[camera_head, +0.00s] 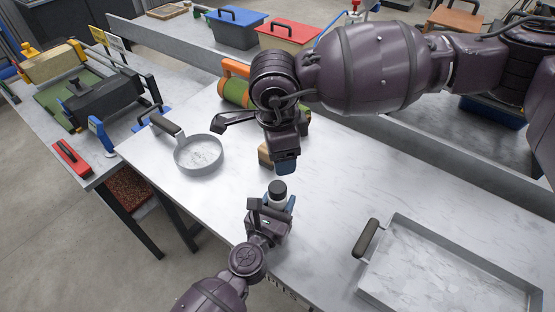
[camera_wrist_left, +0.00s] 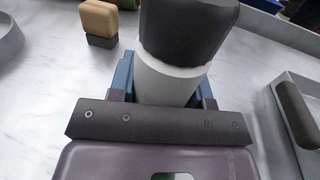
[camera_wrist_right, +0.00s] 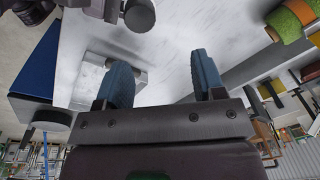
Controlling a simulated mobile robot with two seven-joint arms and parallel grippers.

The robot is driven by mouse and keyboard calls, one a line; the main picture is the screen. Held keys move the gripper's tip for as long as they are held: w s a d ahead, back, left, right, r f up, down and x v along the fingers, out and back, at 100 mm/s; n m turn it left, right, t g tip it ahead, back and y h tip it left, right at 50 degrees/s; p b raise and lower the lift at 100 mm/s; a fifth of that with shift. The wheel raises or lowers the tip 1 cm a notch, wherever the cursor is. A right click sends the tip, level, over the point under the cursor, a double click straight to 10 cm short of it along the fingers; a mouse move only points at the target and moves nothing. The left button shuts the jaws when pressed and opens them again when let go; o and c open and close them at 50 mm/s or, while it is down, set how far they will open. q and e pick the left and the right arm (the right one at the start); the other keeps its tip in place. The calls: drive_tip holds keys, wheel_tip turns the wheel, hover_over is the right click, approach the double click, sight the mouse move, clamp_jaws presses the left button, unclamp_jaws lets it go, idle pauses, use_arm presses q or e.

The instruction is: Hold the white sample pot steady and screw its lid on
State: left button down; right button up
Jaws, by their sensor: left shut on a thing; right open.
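The white sample pot (camera_wrist_left: 168,82) stands between the blue fingers of my left gripper (camera_wrist_left: 165,90), which is shut on it. The dark lid (camera_wrist_left: 185,28) sits on top of the pot; whether it is threaded on, I cannot tell. In the head view the lid (camera_head: 278,187) and a little of the white pot (camera_head: 277,201) show above my left gripper (camera_head: 270,210). My right gripper (camera_head: 287,166) is open and empty, just beyond and above the lid. Its two blue fingers (camera_wrist_right: 163,75) are spread apart in the right wrist view.
A tan block with a dark base (camera_wrist_left: 98,18) stands behind the pot, partly hidden by my right gripper in the head view. A round pan (camera_head: 198,168) lies left, a shallow handled tray (camera_head: 365,287) right. A green roll (camera_head: 235,92) lies behind. Bare tabletop surrounds the pot.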

sight(278, 187)
drive_tip(key=n, duration=0.3)
drive_tip(key=s+n, duration=0.1)
drive_tip(key=shift+s+f+g, duration=0.1)
drive_tip(key=shift+f+g, duration=0.2)
drive_tip(key=shift+f, duration=0.1)
drive_tip(key=n, duration=0.2)
drive_tip(key=shift+s+a+f+n+y, duration=0.1)
drive_tip(key=shift+s+a+n+y, duration=0.05)
drive_tip(key=shift+s+n+y, duration=0.15)
drive_tip(key=shift+a+n, duration=0.15)
drive_tip(key=shift+n, duration=0.75)
drive_tip(key=shift+f, duration=4.05)
drive_tip(key=c, duration=0.9)
drive_tip(key=o, duration=1)
